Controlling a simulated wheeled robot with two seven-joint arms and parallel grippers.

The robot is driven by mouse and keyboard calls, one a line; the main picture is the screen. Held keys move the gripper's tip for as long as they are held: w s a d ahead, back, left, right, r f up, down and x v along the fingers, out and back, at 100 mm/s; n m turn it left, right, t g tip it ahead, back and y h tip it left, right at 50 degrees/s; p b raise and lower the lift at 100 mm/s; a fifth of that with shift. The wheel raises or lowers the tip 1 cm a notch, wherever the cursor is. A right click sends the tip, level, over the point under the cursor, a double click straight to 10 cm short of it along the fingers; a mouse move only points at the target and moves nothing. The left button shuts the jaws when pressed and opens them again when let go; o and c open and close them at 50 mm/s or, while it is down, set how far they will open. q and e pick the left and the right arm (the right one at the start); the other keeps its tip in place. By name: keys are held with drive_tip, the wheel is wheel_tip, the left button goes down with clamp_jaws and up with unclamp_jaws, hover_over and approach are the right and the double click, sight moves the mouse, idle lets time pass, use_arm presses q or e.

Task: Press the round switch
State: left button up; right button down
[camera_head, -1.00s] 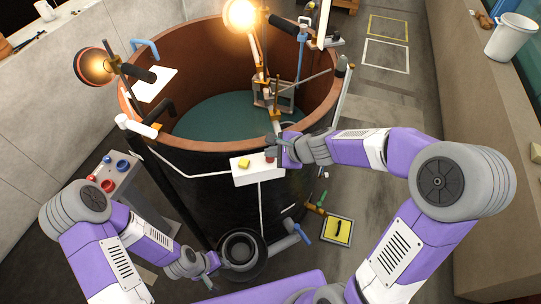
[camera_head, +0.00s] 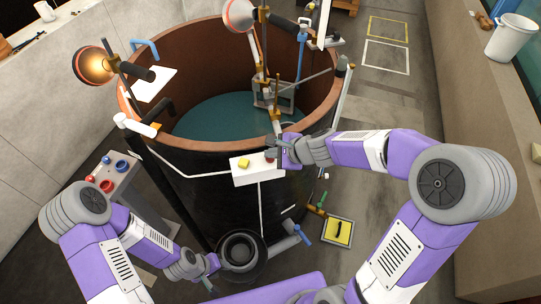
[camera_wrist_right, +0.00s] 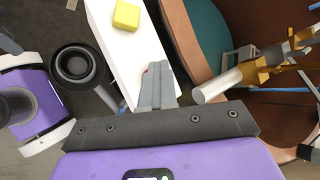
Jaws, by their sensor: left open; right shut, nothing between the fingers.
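A white switch box (camera_head: 245,177) is fixed to the front of the large round tank. It carries a yellow square button (camera_head: 244,162) and a small red round switch (camera_head: 270,155), mostly hidden by my right gripper. My right gripper (camera_head: 271,148) is shut and empty, its fingertips at the round switch. In the right wrist view the shut fingers (camera_wrist_right: 157,84) lie over the white box (camera_wrist_right: 118,48), with a sliver of red (camera_wrist_right: 145,71) beside their tips. My left gripper (camera_head: 212,275) is open and empty, low in front of the tank near a black round fitting.
The tank (camera_head: 200,200) has a copper rim and a green floor inside. A lit lamp (camera_head: 94,65) stands at the left and an unlit lamp (camera_head: 239,16) at the back. A stand with red and blue knobs (camera_head: 120,167) is at the left. A white bucket (camera_head: 511,37) is at the right.

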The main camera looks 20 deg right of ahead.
sight(273, 160)
drive_tip(key=shift+r+p, duration=0.2)
drive_tip(key=shift+p, duration=0.1)
drive_tip(key=shift+r, duration=0.15)
wheel_tip(273, 160, up, 6)
drive_tip(key=p, duration=0.5)
drive_tip(key=shift+p, duration=0.4)
